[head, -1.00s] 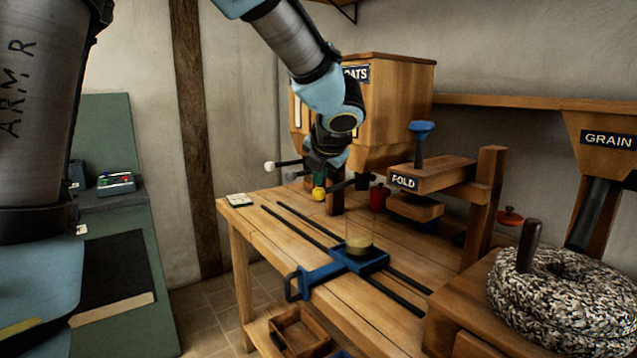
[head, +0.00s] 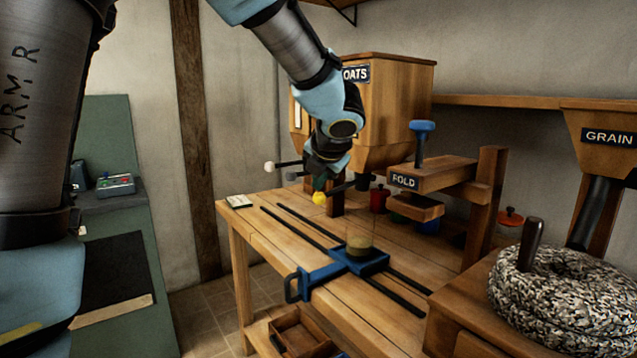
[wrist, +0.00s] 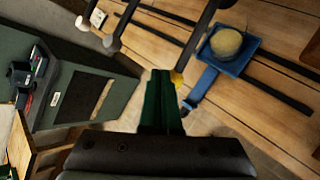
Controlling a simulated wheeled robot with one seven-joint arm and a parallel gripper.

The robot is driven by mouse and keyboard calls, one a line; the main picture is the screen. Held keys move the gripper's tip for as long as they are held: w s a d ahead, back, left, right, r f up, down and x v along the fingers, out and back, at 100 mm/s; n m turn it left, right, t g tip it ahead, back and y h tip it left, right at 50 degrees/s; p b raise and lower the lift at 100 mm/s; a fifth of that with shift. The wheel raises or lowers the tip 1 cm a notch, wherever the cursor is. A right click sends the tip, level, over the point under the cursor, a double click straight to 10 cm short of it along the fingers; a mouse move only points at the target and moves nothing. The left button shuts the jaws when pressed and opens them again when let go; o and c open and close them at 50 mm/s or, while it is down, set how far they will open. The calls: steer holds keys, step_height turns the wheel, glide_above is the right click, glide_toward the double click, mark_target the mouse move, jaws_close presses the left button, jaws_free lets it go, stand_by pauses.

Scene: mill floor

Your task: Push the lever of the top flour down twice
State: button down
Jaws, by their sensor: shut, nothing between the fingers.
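Three levers stick out from under the wooden hopper: one with a white knob (head: 270,166), one with a grey knob (head: 291,176) and one with a yellow knob (head: 319,198). I cannot read which one is the flour lever. My gripper (head: 320,184) is shut and empty, pointing down at the yellow-knobbed lever. In the wrist view, the green fingertips (wrist: 161,75) are together right beside the yellow knob (wrist: 177,78); they seem to touch its lever. The white knob (wrist: 81,23) and grey knob (wrist: 111,42) are to the left there.
A blue carriage (head: 352,260) holding a clear cup with pale contents sits on dark rails across the bench. The hopper (head: 400,100), labelled OATS, stands behind my arm. A FOLD press (head: 432,176) stands to the right. A white card (head: 239,201) lies at the bench's left corner.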

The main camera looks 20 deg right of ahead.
steer(key=shift+f+b, duration=0.75)
steer(key=shift+f, duration=0.35)
stand_by(0.7)
steer(key=shift+r, duration=0.2)
stand_by(0.4)
steer(key=shift+r+p, duration=2.85)
steer(key=shift+p, duration=0.15)
step_height(320, 180, up, 5)
steer(key=p, duration=0.5)
